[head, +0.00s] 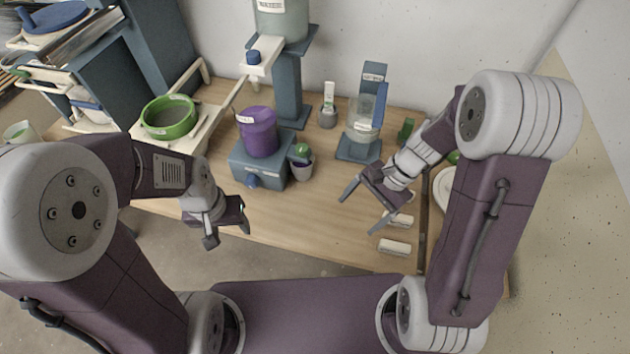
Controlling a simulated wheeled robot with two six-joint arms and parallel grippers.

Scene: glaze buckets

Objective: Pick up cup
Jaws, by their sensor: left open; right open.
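A small grey cup (303,170) stands on the wooden table, right beside the blue-grey stand of the purple bucket, with a green round thing at its top. Another light cup-like vessel (18,132) with green inside shows at the far left edge. I cannot tell which one is the task's cup. My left gripper (229,234) is open and empty, to the left of and nearer than the grey cup. My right gripper (358,214) is open and empty above the table, to the right of and nearer than the grey cup.
The purple bucket (258,133) sits on its stand (250,167). A green bucket (169,117) is on the left shelf. A clear jar (364,123) stands on a blue stand behind. White blocks (395,246) lie at the right front. The table's middle (310,215) is clear.

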